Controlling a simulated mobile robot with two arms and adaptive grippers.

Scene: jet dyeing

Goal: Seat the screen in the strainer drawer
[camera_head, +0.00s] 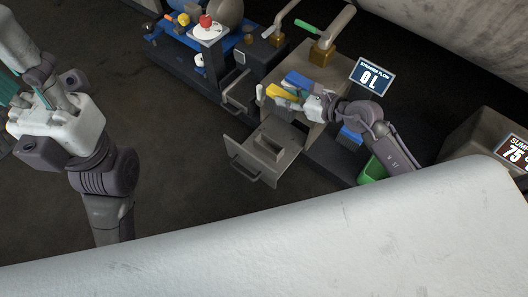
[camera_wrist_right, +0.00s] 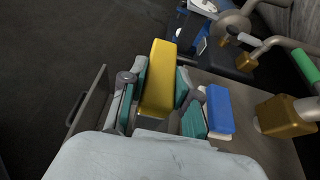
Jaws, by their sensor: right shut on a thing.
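The strainer drawer (camera_head: 252,160) is pulled out from the front of the brown cabinet, and a block-like part shows inside it. My right gripper (camera_head: 290,98) is above the cabinet top, behind the drawer. It is shut on a yellow block (camera_wrist_right: 159,80), with teal pads on both sides of it; the block also shows in the head view (camera_head: 279,91). I cannot tell whether this block belongs to the screen. I see no separate mesh screen. My left gripper (camera_head: 30,95) is at the far left, away from the drawer, its jaws unclear.
A blue block (camera_wrist_right: 219,109) lies on the cabinet top beside my right gripper. A brass valve with a green handle (camera_wrist_right: 304,66) stands near it. A green bin (camera_head: 372,170) is right of the cabinet. A large white roll (camera_head: 270,245) fills the foreground.

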